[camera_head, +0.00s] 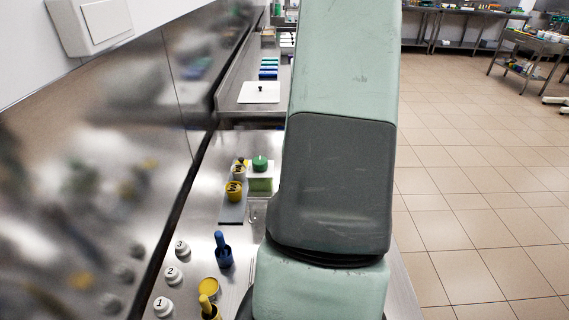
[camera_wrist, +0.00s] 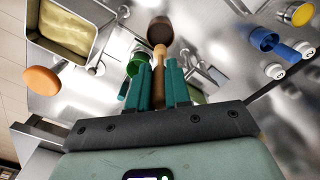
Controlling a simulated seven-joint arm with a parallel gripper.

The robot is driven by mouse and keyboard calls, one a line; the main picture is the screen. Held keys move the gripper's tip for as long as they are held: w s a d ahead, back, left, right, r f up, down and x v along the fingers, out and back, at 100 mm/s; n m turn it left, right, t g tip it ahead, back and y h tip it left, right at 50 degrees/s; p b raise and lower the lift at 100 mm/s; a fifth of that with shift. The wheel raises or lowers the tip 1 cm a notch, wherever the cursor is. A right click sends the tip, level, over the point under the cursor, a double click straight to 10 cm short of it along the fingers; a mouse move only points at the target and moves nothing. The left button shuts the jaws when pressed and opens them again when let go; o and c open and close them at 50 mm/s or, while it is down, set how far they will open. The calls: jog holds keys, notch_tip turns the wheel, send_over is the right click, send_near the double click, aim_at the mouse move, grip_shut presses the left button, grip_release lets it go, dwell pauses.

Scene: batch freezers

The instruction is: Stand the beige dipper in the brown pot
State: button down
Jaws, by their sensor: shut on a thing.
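In the wrist view my gripper (camera_wrist: 159,80) is shut on the beige dipper (camera_wrist: 158,62), whose handle runs between the two teal fingers. The dipper's far end meets the brown pot (camera_wrist: 160,28), a round, dark brown vessel just beyond the fingertips. The dipper overlaps the pot's near edge in the picture; I cannot tell whether its end is inside or in front. In the head view my arm hides the gripper, the dipper and the brown pot.
A blue pot (camera_head: 225,260) with a blue dipper stands on the steel counter, beside numbered white knobs (camera_head: 172,276) and a yellow pot (camera_head: 212,314). A green-lidded container (camera_head: 260,183) stands farther back. The wrist view shows a steel pan (camera_wrist: 85,47) and an orange round thing (camera_wrist: 43,80).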

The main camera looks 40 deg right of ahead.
jog(key=shift+f, duration=2.4)
jog(key=shift+f, duration=0.2)
jog(key=shift+f, duration=2.45)
jog(key=c, duration=0.5)
grip_release()
jog(key=shift+r, duration=3.45)
